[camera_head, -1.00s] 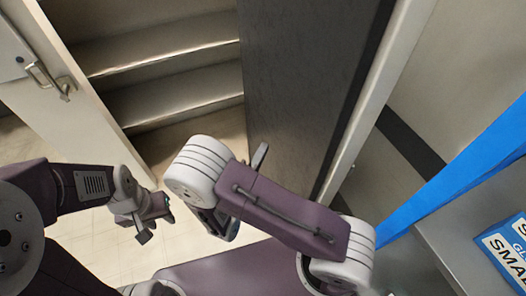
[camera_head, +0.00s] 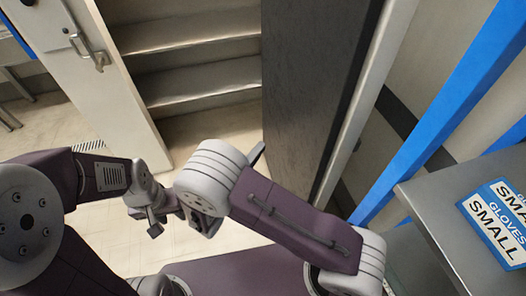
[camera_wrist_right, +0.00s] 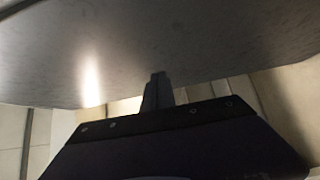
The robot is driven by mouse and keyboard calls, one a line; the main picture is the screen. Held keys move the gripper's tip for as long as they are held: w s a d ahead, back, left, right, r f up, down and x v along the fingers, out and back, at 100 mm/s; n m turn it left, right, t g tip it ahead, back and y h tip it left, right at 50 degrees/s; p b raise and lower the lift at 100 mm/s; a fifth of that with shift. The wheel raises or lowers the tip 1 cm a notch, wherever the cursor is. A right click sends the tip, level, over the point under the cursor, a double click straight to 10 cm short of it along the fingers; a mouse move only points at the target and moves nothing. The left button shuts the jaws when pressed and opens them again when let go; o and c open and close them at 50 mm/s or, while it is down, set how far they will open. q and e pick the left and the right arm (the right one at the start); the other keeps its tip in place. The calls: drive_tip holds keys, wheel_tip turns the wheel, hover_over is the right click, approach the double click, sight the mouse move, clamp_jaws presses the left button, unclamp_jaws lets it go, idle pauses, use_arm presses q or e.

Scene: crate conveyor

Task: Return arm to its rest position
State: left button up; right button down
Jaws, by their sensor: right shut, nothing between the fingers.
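My right arm (camera_head: 292,222) is folded across the middle of the head view, its purple link running from a white joint at lower right up to a ribbed white joint (camera_head: 212,172). In the wrist view my right gripper (camera_wrist_right: 157,92) is shut and empty, its fingertips in front of a broad smooth grey surface (camera_wrist_right: 110,55). Whether they touch it I cannot tell. In the head view the right fingers are mostly hidden behind the ribbed joint. My left gripper (camera_head: 155,215) hangs at the end of the left arm at lower left; its finger gap is unclear.
An open cabinet with shelves (camera_head: 195,75) stands ahead, with a white door (camera_head: 95,85) on its left and a dark panel (camera_head: 315,85) on its right.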

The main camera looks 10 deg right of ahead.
drive_tip(key=shift+w+a+f, duration=0.2)
drive_tip(key=shift+a, duration=0.3)
drive_tip(key=shift+d, duration=0.15)
